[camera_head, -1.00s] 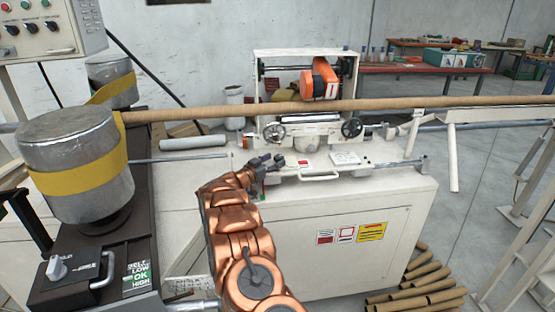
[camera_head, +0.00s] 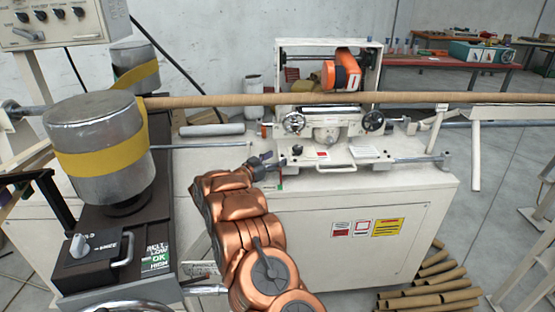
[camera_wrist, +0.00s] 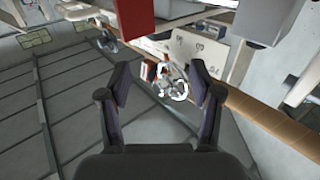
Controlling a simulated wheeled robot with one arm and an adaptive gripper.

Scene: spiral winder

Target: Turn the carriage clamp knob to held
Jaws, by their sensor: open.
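The carriage (camera_head: 378,75) is a white frame with an orange motor unit on the winder bench, behind the long brown tube. A small dark knob (camera_head: 297,150) sits low on its front left; I cannot tell whether it is the clamp knob, nor read its setting. Handwheels (camera_head: 294,122) and (camera_head: 373,119) flank the carriage front. My gripper (camera_head: 268,160) is left of the small knob, apart from it, above the bench's front left part. In the wrist view my gripper (camera_wrist: 162,88) is open and empty, with a pale handwheel (camera_wrist: 176,88) beyond between the fingers.
The brown tube (camera_head: 230,101) runs across above the bench (camera_head: 300,215). A metal drum with a yellow belt (camera_head: 98,140) stands left of my arm. A white bar handle (camera_head: 335,168) projects at the bench front. Loose tubes (camera_head: 430,290) lie on the floor at right.

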